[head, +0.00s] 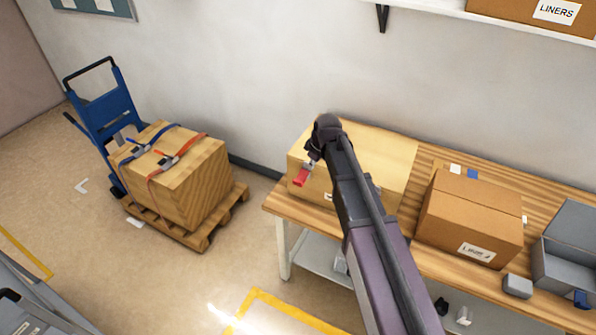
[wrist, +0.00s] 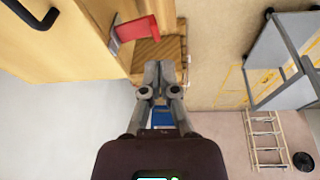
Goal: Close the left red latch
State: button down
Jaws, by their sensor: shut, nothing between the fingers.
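The red latch (head: 300,178) is on the left end of the front of a light wooden box (head: 380,150) on the workbench. Its red lever sticks outward from the box. In the wrist view the red lever (wrist: 138,28) juts out past the box edge, beside a metal bracket. My gripper (head: 311,158) is just above and behind the latch at the box's left end. In the wrist view my gripper (wrist: 159,68) is shut and empty, with its fingertips near the lever; whether they touch cannot be told. My arm hides part of the box front.
A cardboard box (head: 470,215) and a grey bin (head: 570,250) stand on the bench to the right. A strapped crate (head: 180,175) on a pallet and a blue hand truck (head: 105,110) stand at left. A shelf (head: 480,12) hangs above.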

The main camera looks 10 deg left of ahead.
jog(key=a+r, duration=0.1)
jog(key=w+a+r+n+p, duration=0.1)
jog(key=a, duration=0.1)
jog(key=shift+a, duration=0.1)
jog(key=shift+f, duration=0.15)
dwell(0.4)
jog(key=b, duration=1)
send_over(297, 181)
jog(key=s, duration=0.2)
notch_tip(297, 181, down, 10)
jog(key=r, duration=0.1)
jog(key=shift+w+d+f+b, duration=0.1)
jog(key=shift+w+f+b, duration=0.15)
jog(key=shift+f+b, duration=0.35)
jog(key=shift+w+d+f+b, duration=0.1)
jog(key=shift+w+f+b, duration=0.1)
jog(key=shift+f+b, duration=0.4)
jog(key=shift+w+d+f+b, duration=0.1)
jog(key=shift+w+f+b, duration=0.2)
jog(key=shift+f, duration=0.5)
